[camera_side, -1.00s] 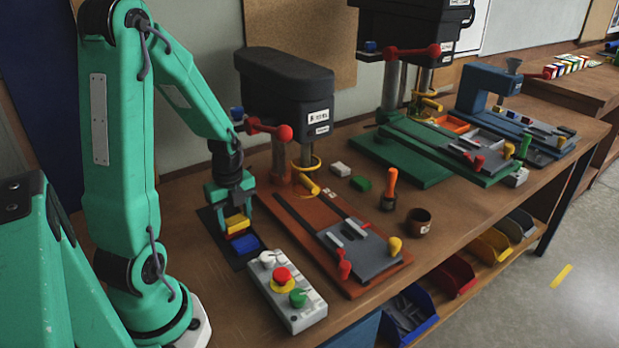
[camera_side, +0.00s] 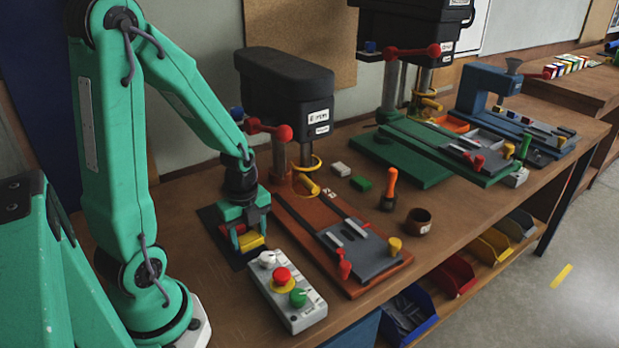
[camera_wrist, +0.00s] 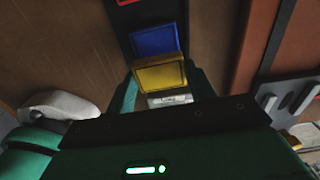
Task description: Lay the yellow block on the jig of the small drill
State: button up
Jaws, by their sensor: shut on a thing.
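My gripper (camera_side: 245,232) is over the dark mat (camera_side: 209,218) at the left of the bench, shut on the yellow block (camera_side: 251,241). In the wrist view the yellow block (camera_wrist: 160,77) sits between the fingers, in front of the blue block (camera_wrist: 154,40). The blue block is hidden in the side view. A red block (camera_wrist: 124,2) shows at the top edge of the wrist view. The small drill (camera_side: 290,92) has a black head and an orange base. Its grey jig (camera_side: 372,258) has two light bars and lies right of my gripper, with no block on it.
A control box (camera_side: 298,313) with red and green knobs stands just in front of my gripper. A red-knobbed lever (camera_side: 284,132) sticks out from the drill. Red (camera_side: 345,270) and yellow (camera_side: 394,245) pegs stand at the jig.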

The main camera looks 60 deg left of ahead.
dwell(0.4)
jog(key=shift+w+d+r+n, duration=0.15)
jog(key=shift+d+r+n, duration=0.25)
jog(key=shift+r+n, duration=0.1)
jog(key=shift+w+d+r+n, duration=0.15)
jog(key=shift+d+r+n, duration=0.2)
jog(key=shift+r+n, duration=0.15)
jog(key=d+r+n, duration=0.7)
jog(key=r+n, duration=0.2)
jog(key=w+d+r+n, duration=0.25)
jog(key=w+d, duration=0.25)
jog(key=w, duration=0.3)
jog(key=w+d+r+n, duration=0.2)
jog(key=w+d+n, duration=0.2)
jog(key=w, duration=0.4)
jog(key=a, duration=0.6)
jog(key=shift+a+f, duration=0.25)
jog(key=shift+a, duration=0.1)
jog(key=shift+f, duration=0.1)
jog(key=w+f, duration=0.4)
jog(key=f, duration=0.3)
jog(key=shift+a+f, duration=0.25)
